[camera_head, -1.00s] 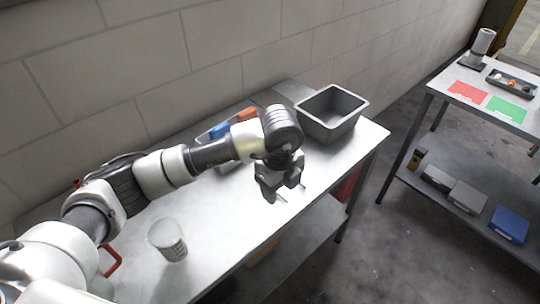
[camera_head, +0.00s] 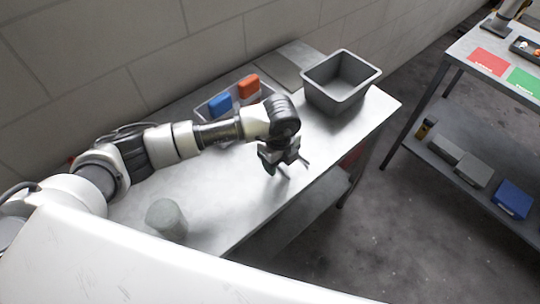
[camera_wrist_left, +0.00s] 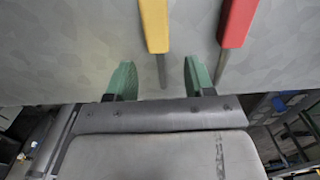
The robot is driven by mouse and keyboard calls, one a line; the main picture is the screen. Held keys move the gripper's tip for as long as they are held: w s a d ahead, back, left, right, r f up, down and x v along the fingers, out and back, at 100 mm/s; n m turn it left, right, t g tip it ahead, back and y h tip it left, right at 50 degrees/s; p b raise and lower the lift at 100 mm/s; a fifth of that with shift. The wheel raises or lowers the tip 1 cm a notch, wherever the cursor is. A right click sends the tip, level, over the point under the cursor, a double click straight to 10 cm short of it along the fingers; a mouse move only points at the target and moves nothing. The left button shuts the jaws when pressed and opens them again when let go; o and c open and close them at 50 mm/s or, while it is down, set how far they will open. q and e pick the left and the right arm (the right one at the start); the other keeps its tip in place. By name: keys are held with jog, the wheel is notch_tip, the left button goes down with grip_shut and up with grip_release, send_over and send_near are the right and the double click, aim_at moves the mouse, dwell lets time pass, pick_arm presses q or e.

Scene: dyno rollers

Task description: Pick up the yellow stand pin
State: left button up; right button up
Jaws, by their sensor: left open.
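The yellow stand pin (camera_wrist_left: 154,25) shows in the left wrist view as a yellow handle with a thin metal shaft, against a grey surface. Its upper end is cut off by the frame. My left gripper (camera_head: 284,168) is open above the workbench in the head view. In the left wrist view its two green fingertips (camera_wrist_left: 159,76) are apart, with the pin's shaft end appearing between them; I cannot tell the depth gap. A similar red-handled pin (camera_wrist_left: 236,23) is right of the yellow one. I cannot make out either pin in the head view. My right gripper is not in view.
The metal workbench (camera_head: 225,190) holds a grey bin (camera_head: 340,98), a tray (camera_head: 208,108) with blue (camera_head: 220,103) and orange (camera_head: 249,86) items, and a grey cylindrical cup (camera_head: 166,220). A second table (camera_head: 470,42) with shelf stands at right across open floor.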

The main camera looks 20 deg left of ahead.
pick_arm(q)
jog(key=shift+f, duration=0.9)
jog(key=shift+c, duration=0.3)
grip_shut()
jog(key=shift+r, duration=0.1)
